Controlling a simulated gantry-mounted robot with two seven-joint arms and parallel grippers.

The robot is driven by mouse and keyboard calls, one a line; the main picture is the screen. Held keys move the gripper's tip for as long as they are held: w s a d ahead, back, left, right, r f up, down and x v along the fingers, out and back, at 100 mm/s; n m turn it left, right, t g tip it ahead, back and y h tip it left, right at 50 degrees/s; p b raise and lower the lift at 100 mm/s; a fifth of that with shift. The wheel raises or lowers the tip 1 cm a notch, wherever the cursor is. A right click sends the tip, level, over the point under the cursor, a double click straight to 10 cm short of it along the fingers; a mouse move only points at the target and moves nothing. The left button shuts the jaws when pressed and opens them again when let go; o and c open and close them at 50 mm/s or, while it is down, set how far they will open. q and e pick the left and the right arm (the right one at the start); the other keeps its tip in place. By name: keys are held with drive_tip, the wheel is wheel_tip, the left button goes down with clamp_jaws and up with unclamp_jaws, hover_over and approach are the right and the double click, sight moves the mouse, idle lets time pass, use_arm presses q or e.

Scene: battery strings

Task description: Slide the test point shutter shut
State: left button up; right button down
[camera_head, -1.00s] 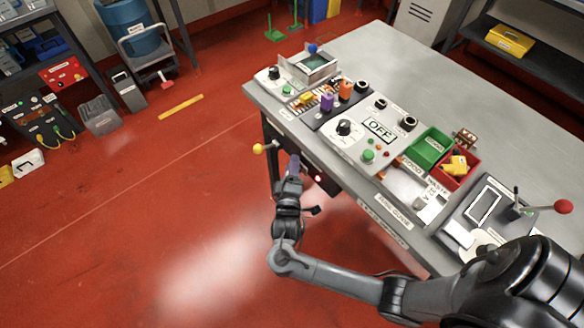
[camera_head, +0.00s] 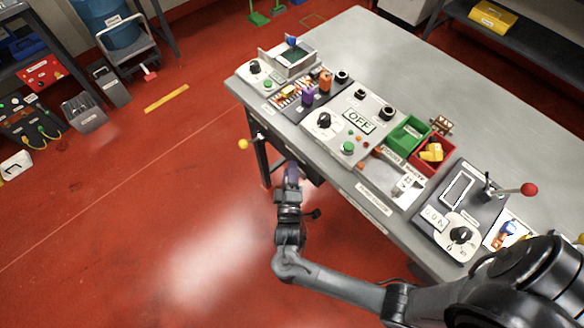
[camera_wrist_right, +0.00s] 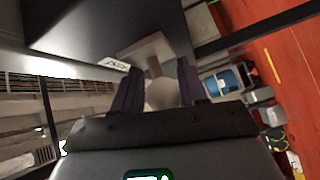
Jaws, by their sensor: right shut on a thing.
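My right gripper (camera_head: 291,170) is at the front of the workbench, just below the tabletop edge. In the right wrist view its two dark purple fingers (camera_wrist_right: 160,88) are closed on a pale rounded knob (camera_wrist_right: 162,96). A short stem (camera_wrist_right: 154,66) joins the knob to a light plate (camera_wrist_right: 143,50) on a dark panel under the bench. I take this knob to be the test point shutter's, but I cannot read the label. In the head view the gripper and bench edge hide the knob and shutter. My left gripper is in neither view.
The grey workbench (camera_head: 400,75) carries control panels, a green bin (camera_head: 408,134), a red bin (camera_head: 446,148) and a red-knobbed lever (camera_head: 528,189). The red floor (camera_head: 130,220) in front is clear.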

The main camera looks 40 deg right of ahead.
drive_tip(key=c, duration=0.9)
unclamp_jaws()
drive_tip(key=shift+s+f, duration=0.2)
drive_tip(key=shift+f, duration=0.3)
drive_tip(key=shift+o, duration=0.6)
drive_tip(key=shift+s+r, duration=0.1)
drive_tip(key=shift+s, duration=0.05)
drive_tip(key=shift+r, duration=0.15)
drive_tip(key=v, duration=1)
drive_tip(key=shift+s+a+p, duration=0.25)
drive_tip(key=shift+a+p, duration=0.1)
drive_tip(key=shift+p, duration=0.05)
drive_tip(key=shift+r, duration=0.1)
